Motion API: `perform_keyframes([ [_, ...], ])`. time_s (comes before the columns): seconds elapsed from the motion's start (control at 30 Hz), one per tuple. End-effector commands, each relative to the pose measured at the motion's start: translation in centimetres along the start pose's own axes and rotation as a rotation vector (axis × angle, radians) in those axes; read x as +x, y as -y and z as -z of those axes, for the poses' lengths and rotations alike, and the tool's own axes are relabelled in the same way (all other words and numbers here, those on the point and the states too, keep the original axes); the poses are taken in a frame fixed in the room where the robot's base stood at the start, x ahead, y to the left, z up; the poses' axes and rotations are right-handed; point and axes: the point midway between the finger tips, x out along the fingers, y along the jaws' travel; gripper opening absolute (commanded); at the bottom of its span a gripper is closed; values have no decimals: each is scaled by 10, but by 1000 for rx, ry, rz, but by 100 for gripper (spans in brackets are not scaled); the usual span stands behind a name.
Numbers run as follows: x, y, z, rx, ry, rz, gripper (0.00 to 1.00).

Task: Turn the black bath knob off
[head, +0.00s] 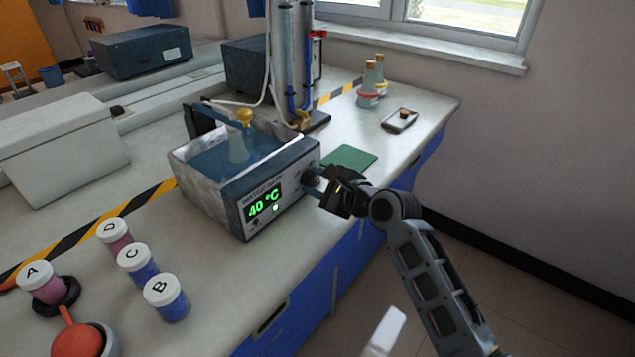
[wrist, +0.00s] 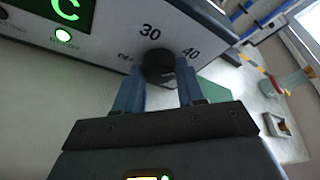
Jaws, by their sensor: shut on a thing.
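The water bath (head: 215,200) stands on the bench with its front panel facing me. Its green display (head: 264,205) reads 40 °C, and a green light (wrist: 63,35) is lit on the panel. The black bath knob (wrist: 158,65) is at the panel's right end, with the marks OFF, 30 and 40 around it. My gripper (head: 322,185) is at this knob; in the wrist view its two blue fingers (wrist: 160,90) stand on either side of it, shut on it. Where the knob points is hard to tell. In the head view the gripper largely hides the knob.
A flask with a yellow stopper (head: 244,118) stands in the bath. Jars A (head: 42,285), B (head: 166,300), C (head: 137,268) and D (head: 115,238) stand at the front left. A green mat (head: 350,158) lies behind my gripper. Two bottles (head: 368,88) stand near the window.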

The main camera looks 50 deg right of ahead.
Motion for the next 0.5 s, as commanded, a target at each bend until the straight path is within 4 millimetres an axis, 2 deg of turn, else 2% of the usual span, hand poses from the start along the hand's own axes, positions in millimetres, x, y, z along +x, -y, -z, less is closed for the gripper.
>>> perform_keyframes([
  [0.03, 0, -1, 0, 0, 0, -2, 17],
  [0.13, 0, -1, 0, 0, -1, -2, 8],
  [0.5, 0, -1, 1, -64, -6, 19, 8],
])
